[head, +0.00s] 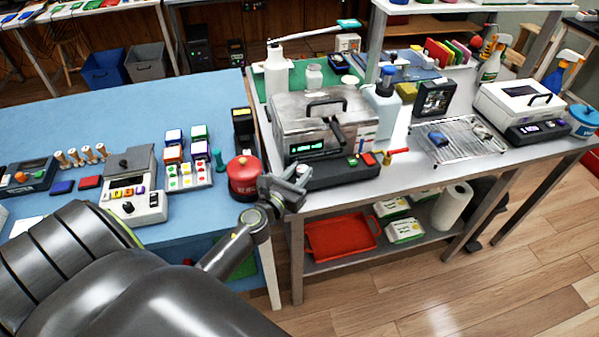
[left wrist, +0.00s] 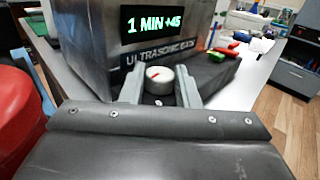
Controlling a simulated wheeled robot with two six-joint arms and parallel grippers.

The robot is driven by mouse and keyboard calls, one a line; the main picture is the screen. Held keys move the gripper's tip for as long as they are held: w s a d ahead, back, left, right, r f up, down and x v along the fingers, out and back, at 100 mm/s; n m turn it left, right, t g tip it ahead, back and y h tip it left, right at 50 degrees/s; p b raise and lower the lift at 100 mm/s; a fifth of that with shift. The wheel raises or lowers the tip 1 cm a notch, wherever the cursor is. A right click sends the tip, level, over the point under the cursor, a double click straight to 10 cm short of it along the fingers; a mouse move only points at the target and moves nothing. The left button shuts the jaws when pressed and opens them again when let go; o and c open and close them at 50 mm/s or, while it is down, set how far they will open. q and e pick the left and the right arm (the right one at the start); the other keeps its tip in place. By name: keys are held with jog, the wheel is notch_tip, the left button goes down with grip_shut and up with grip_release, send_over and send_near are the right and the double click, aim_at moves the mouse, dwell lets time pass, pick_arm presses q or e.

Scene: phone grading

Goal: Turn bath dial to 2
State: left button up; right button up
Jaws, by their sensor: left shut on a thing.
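The ultrasonic bath (head: 291,108) is a metal box with a black lid handle on the grey bench, and its front also shows in the left wrist view (left wrist: 92,58). Its display (left wrist: 151,22) reads "1 MIN +45" in green. The bath dial (left wrist: 159,80) is a pale round knob with a small red mark, low on the front. My left gripper (left wrist: 160,84) is shut on the dial, one finger on each side of it. In the head view my left gripper (head: 287,187) is at the bath's front left and hides the dial. My right gripper is not in view.
A red canister (head: 243,178) stands on the blue table close to the left of my gripper. A red-handled valve or tool (head: 392,156) lies right of the bath's front. A blue-capped bottle (head: 382,108) stands right of the bath. A red tray (head: 342,235) is on the lower shelf.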

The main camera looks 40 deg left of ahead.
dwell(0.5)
pick_arm(q)
jog(key=o, duration=1)
jog(key=shift+c, duration=0.2)
jog(key=shift+d, duration=0.1)
jog(key=shift+w+r, duration=0.1)
